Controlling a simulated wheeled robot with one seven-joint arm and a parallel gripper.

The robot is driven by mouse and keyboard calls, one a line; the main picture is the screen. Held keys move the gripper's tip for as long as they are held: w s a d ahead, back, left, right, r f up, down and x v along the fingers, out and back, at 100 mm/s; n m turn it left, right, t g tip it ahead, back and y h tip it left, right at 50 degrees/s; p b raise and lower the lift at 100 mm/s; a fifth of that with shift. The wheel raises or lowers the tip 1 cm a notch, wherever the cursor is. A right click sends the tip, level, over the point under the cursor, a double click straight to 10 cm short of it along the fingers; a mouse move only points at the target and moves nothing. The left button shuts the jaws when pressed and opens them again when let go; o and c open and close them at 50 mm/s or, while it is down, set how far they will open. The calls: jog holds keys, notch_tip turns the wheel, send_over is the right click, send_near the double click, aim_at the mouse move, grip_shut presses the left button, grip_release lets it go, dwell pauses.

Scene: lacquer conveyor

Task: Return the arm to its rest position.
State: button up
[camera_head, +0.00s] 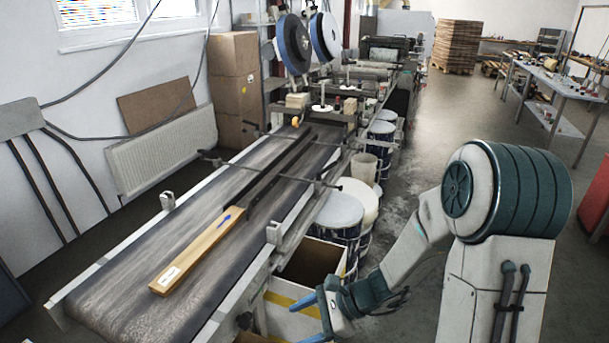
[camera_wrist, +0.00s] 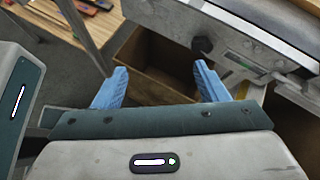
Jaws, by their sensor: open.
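My gripper (camera_head: 318,311) is open and empty at the bottom of the head view, in front of the conveyor's right side. In the wrist view its two blue fingers (camera_wrist: 160,88) are spread wide with nothing between them. My arm is bent, with the gripper low and to the left of my shoulder. Below the fingers in the wrist view is an open cardboard box (camera_wrist: 155,60).
A conveyor (camera_head: 130,300) runs along the left, with a wooden plank (camera_head: 196,250) on its belt. Paint buckets (camera_head: 338,212) and an open cardboard box (camera_head: 310,262) stand beside it. A workbench (camera_head: 560,88) is at the far right. The floor between is clear.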

jog(key=s+d+r+n+t+h, duration=0.2)
jog(key=s+d+r+n+h, duration=0.3)
jog(key=d+r+n, duration=0.2)
jog(key=s+d+r+n+t+h, duration=0.1)
jog(key=s+d+r+n+h, duration=0.4)
jog(key=d+r+n, duration=0.3)
jog(key=shift+s+d+r+n+t+h, duration=0.15)
jog(key=shift+s+r+n+t+h, duration=0.15)
jog(key=shift+s+r+t+h, duration=0.15)
